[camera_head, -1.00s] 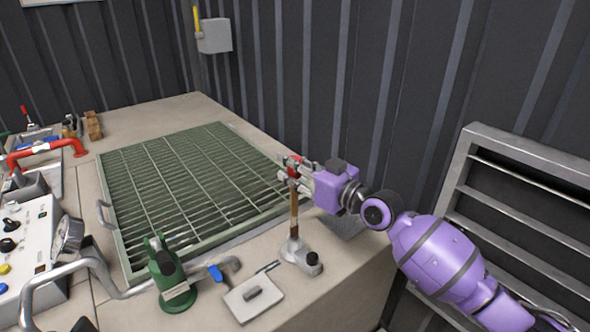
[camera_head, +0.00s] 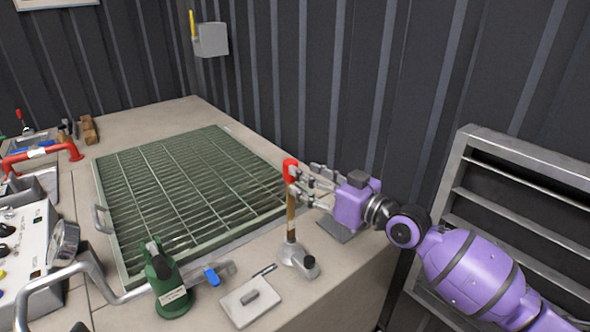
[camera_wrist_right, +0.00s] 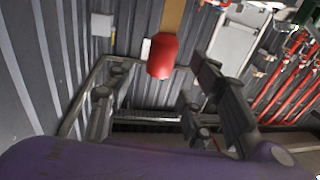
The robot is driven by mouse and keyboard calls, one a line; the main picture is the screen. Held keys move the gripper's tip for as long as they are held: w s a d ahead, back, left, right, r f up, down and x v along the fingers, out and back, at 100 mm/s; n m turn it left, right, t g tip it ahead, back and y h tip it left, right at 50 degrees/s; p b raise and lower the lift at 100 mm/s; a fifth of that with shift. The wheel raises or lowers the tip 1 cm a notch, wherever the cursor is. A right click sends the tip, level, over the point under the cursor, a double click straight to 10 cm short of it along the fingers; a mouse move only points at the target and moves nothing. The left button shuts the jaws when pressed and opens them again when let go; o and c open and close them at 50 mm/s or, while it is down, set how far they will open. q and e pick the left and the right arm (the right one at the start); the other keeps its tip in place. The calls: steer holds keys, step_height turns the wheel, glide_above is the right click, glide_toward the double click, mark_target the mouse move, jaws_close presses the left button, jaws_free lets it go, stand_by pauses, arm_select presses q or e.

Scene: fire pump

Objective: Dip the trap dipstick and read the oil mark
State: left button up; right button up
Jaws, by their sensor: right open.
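The dipstick stands upright in the head view, with a red handle (camera_head: 290,170) on top of a brown stick (camera_head: 291,212). Its lower end goes into a grey metal fitting (camera_head: 291,253) on the bench, and the tip is hidden there. No oil mark can be made out. My right gripper (camera_head: 303,184) is open just right of the handle, with its fingers pointing at it. In the right wrist view the red handle (camera_wrist_right: 162,57) shows beyond and between the spread fingers, not gripped. My left gripper is not in view.
A green grating (camera_head: 190,190) covers the middle of the bench (camera_head: 150,117). A green device (camera_head: 167,285), a blue lever (camera_head: 211,276) and a pale plate (camera_head: 236,307) stand near the fitting. A louvred panel (camera_head: 520,160) and the corrugated wall (camera_head: 330,70) lie behind my right arm.

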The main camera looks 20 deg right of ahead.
steer(key=v, duration=0.5)
steer(key=shift+s+d, duration=0.2)
steer(key=shift+s, duration=0.15)
steer(key=s+f+g+h, duration=0.1)
steer(key=s+f+h, duration=0.15)
steer(key=f, duration=0.55)
steer(key=s+f+m+g+h, duration=0.1)
steer(key=s+f, duration=0.3)
steer(key=f, duration=0.4)
steer(key=s+f+g+h, duration=0.15)
steer(key=s+f, duration=0.25)
steer(key=f, duration=0.4)
steer(key=s+a+f+m+g+h+p, duration=0.1)
steer(key=s+a+f+m+g, duration=0.1)
steer(key=s+f, duration=0.6)
steer(key=s+a+f+m+g+h, duration=0.1)
steer(key=s+a+f, duration=0.3)
steer(key=s+f, duration=0.5)
steer(key=s+m+h, duration=0.1)
steer(key=s, duration=0.7)
steer(key=shift+g+p, duration=0.35)
steer(key=shift+p, duration=0.05)
